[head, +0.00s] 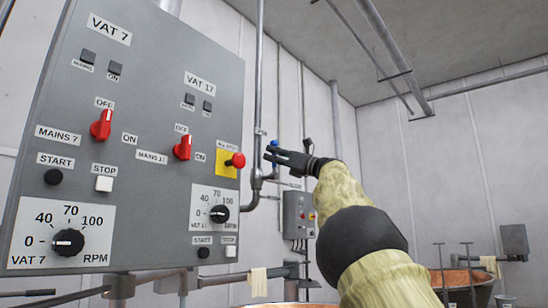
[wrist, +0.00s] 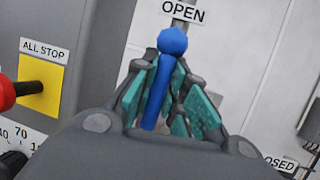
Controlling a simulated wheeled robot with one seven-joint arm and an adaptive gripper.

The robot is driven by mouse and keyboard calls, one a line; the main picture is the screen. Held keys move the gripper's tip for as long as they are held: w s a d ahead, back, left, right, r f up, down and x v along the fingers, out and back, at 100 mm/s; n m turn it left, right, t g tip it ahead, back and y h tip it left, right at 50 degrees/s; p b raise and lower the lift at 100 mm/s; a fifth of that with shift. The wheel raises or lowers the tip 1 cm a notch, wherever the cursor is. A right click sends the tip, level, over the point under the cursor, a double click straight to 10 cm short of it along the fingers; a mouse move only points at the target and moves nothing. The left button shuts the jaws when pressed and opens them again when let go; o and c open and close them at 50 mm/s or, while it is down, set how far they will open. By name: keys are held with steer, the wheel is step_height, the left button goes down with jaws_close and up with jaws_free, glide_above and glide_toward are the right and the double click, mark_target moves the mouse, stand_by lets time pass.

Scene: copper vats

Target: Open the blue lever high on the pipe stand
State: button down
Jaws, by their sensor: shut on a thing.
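The blue lever (wrist: 153,100) has a round ball end and stands between the teal finger pads of my gripper (wrist: 172,95) in the wrist view. The pads are closed around its shaft, and the ball sticks out beyond them. An OPEN label (wrist: 184,12) is just above the ball in that picture, and a partly cut CLOSED label (wrist: 279,163) is at lower right. In the head view my gripper (head: 271,152) reaches left to the pipe (head: 259,80), where a small bit of blue lever (head: 274,143) shows.
A grey control panel (head: 150,80) with red switches fills the left, close to my gripper. Its red ALL STOP button (head: 237,160) on a yellow plate is nearest. A smaller grey box (head: 299,215) hangs on the wall behind. Copper vats (head: 465,278) stand low at right.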

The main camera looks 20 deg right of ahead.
steer(key=shift+s+d+r, duration=0.15)
steer(key=shift+r, duration=0.25)
steer(key=c, duration=1.4)
jaws_free()
steer(key=shift+f, duration=0.1)
steer(key=shift+c, duration=0.2)
steer(key=shift+s+d, duration=0.1)
steer(key=shift+w+a+f, duration=0.2)
steer(key=v, duration=1.2)
steer(key=shift+s+r, duration=0.15)
steer(key=shift+r, duration=0.05)
steer(key=shift+d, duration=0.1)
